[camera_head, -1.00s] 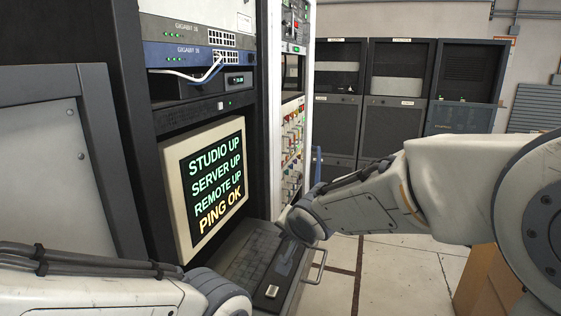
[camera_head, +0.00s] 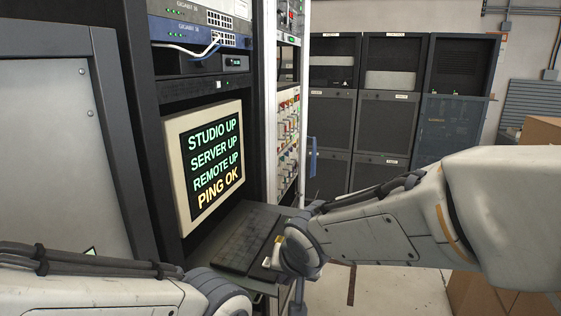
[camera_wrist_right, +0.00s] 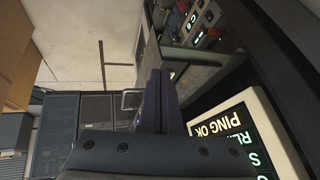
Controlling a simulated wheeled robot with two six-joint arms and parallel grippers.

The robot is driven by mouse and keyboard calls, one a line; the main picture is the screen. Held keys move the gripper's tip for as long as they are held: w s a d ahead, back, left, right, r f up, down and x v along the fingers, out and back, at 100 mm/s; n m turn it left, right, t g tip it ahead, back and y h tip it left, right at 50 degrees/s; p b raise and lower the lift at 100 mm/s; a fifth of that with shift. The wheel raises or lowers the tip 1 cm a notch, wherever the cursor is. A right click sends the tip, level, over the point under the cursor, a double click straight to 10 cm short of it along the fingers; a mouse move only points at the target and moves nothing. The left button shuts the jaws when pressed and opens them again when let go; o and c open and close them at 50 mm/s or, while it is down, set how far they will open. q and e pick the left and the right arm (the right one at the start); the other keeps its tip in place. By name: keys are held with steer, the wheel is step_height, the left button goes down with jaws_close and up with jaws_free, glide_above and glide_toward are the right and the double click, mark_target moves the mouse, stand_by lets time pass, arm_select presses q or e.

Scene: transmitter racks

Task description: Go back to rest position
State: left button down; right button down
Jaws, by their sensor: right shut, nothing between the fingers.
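My right arm (camera_head: 390,235) reaches in from the right. Its gripper (camera_head: 272,257) is small and partly hidden by the wrist, at the right side of the keyboard tray in the head view. In the right wrist view the two dark fingers (camera_wrist_right: 157,88) lie together with nothing between them. I cannot tell whether they touch the tray. My left arm (camera_head: 90,290) crosses the bottom left corner, and its gripper is out of view.
A rack holds a screen (camera_head: 208,160) reading "PING OK" above a pulled-out keyboard (camera_head: 245,240). A panel with colored controls (camera_head: 288,135) stands beside it. Dark cabinets (camera_head: 385,130) line the back. Cardboard boxes (camera_head: 540,131) stand at right. Some floor (camera_head: 395,290) is clear.

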steer(key=s+d+f+n+g+b, duration=0.2)
steer(key=s+f, duration=0.5)
steer(key=s, duration=0.4)
steer(key=s+d+f+n+g+b, duration=0.1)
steer(key=s+f+n+g+b, duration=0.3)
steer(key=s, duration=0.6)
step_height(320, 180, down, 4)
steer(key=n+b, duration=0.2)
steer(key=n, duration=0.1)
steer(key=shift+s+d+h+b, duration=0.35)
steer(key=shift+h, duration=0.05)
steer(key=shift+r, duration=0.1)
